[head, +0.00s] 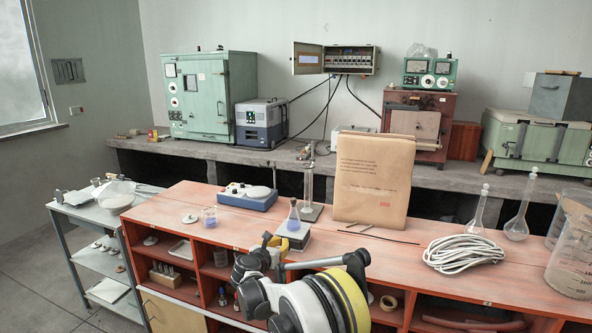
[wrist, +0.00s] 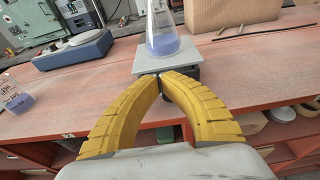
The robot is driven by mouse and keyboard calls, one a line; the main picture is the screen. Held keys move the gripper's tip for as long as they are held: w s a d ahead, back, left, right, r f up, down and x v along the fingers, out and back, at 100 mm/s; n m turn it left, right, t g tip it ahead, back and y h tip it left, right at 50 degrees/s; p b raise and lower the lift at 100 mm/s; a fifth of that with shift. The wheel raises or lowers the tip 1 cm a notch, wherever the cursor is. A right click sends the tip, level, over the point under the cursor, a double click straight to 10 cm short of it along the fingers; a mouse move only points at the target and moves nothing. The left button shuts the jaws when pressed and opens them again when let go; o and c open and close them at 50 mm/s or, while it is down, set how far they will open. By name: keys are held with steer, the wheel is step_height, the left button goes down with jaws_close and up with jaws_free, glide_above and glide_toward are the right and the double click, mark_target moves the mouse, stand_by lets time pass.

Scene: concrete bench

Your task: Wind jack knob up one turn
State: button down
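The lab jack (head: 291,243) stands near the front edge of the red bench with its grey top plate level. In the wrist view the plate (wrist: 150,60) is just beyond my fingertips, with part of the dark jack body (wrist: 196,72) below it on the right. A conical flask with blue liquid (head: 293,218) stands upright on the plate; its lower part shows in the wrist view (wrist: 162,35). My gripper (head: 268,240) has yellow fingers whose tips (wrist: 161,77) come together at the plate's front edge. The jack knob is not clearly visible; the fingertips hide that spot.
A blue-white stirrer (head: 247,198) and a small beaker (head: 209,217) stand left of the jack. A graduated cylinder (head: 309,188) is behind it, and a brown paper package (head: 373,180) is to the right. Coiled white cable (head: 463,252) lies farther right.

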steer(key=shift+s+d+b, duration=0.1)
steer(key=shift+d+b, duration=0.45)
steer(key=shift+b, duration=0.05)
stand_by(0.6)
steer(key=shift+s+d+b, duration=0.25)
steer(key=shift+d+b, duration=0.35)
steer(key=shift+b, duration=0.1)
steer(key=shift+d+r, duration=0.1)
steer(key=shift+d, duration=0.05)
steer(key=shift+d+r, duration=0.1)
steer(key=shift+r, duration=0.15)
steer(key=s+a, duration=0.2)
steer(key=s, duration=0.3)
steer(key=shift+s+b, duration=0.35)
steer(key=shift+s, duration=0.05)
